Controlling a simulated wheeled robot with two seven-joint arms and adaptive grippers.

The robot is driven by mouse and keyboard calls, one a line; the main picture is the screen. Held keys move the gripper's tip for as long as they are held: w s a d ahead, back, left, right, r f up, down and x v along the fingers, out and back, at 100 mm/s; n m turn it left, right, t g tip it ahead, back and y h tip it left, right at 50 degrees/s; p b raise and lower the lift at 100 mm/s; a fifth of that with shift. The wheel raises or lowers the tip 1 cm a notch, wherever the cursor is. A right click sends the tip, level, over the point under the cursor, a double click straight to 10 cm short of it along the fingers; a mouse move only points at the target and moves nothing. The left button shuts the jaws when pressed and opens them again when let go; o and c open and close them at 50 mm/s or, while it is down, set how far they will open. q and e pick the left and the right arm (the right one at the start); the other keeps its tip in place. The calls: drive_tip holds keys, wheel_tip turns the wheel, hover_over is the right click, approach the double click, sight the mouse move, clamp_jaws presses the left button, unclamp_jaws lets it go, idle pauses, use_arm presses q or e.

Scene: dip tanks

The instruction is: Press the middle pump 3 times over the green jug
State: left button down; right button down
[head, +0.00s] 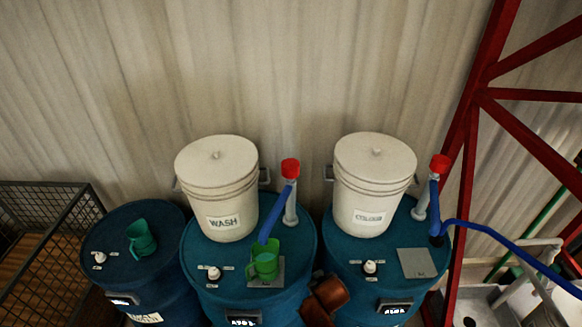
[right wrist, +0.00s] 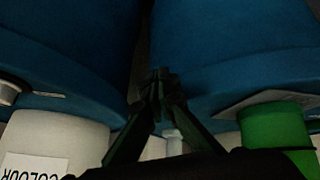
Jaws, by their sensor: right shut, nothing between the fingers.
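The middle pump, with a red top (head: 290,168) on a pale grey post, stands on the middle blue drum (head: 215,302). Its blue spout (head: 276,215) slopes down toward the green jug (head: 265,263). The jug stands upright on a grey plate on that drum; its contents cannot be made out. In the right wrist view, which is dark and upside down, my right gripper (right wrist: 160,80) has its fingertips together with nothing between them. It is between two blue drums, apart from the green jug (right wrist: 273,132) at the right. My left gripper is out of view.
White buckets labelled WASH (head: 216,190) and COLOUR (head: 372,190) stand on the middle and right drums. Another red-topped pump (head: 439,165) is on the right drum. A second green jug (head: 141,238) is on the left drum. A red frame (head: 478,100) rises at the right.

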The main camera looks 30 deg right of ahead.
drive_tip(key=w+r+m+t+h, duration=0.1)
drive_tip(key=w+r, duration=0.5)
drive_tip(key=r, duration=0.7)
drive_tip(key=w+r+m+t+h, duration=0.2)
drive_tip(key=w+r, duration=0.4)
drive_tip(key=r, duration=0.7)
drive_tip(key=w+r+m+t+h+p, duration=0.1)
drive_tip(key=w+r, duration=0.5)
drive_tip(key=r, duration=0.8)
drive_tip(key=shift+m+t+h, duration=0.5)
drive_tip(key=shift+m+t, duration=0.3)
drive_tip(key=shift+t, duration=0.3)
drive_tip(key=shift+w, duration=0.15)
drive_tip(key=p, duration=0.3)
hover_over(291, 168)
drive_tip(key=shift+s+a+f, duration=0.15)
drive_tip(key=shift+s+f, duration=0.05)
drive_tip(key=shift+f, duration=0.9)
drive_tip(key=f, duration=0.3)
drive_tip(key=shift+w+f+p, duration=0.15)
drive_tip(key=shift+w+p, duration=0.1)
drive_tip(key=shift+p, duration=0.1)
drive_tip(key=shift+f, duration=0.55)
